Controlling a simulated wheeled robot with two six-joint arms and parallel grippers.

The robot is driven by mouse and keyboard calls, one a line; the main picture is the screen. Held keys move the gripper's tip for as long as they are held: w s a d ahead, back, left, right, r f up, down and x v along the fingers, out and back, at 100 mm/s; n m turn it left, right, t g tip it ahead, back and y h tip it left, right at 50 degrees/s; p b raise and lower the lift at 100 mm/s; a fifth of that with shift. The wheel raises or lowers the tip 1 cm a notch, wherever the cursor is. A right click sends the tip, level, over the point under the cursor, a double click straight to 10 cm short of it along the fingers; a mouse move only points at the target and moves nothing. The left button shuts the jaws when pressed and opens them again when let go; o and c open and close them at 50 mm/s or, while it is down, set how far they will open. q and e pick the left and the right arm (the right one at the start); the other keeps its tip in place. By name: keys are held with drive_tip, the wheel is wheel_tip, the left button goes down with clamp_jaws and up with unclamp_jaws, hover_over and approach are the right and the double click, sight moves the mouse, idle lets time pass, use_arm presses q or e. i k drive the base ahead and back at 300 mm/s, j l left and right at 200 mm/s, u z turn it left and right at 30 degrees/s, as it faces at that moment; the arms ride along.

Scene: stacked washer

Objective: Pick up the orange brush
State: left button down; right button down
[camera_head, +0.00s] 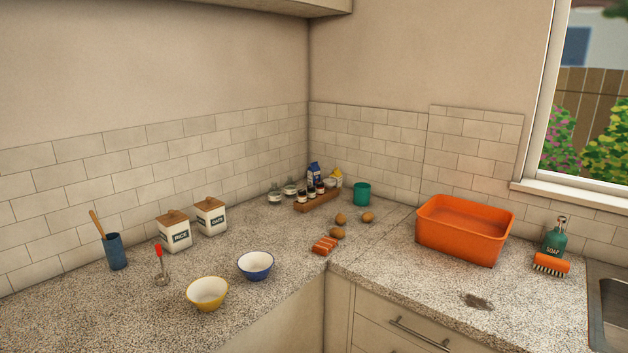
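The orange brush (551,263) lies on the speckled countertop at the right, with its dark and pale bristles facing down and toward me. It is directly in front of a green soap bottle (555,238) and hides the bottle's base. The brush is left of the sink and right of the orange basin. Neither of my grippers shows in the head view.
An orange basin (465,230) stands left of the brush. A metal sink (610,310) is at the right edge.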

sight(543, 260)
drive_tip(key=z, duration=1.35)
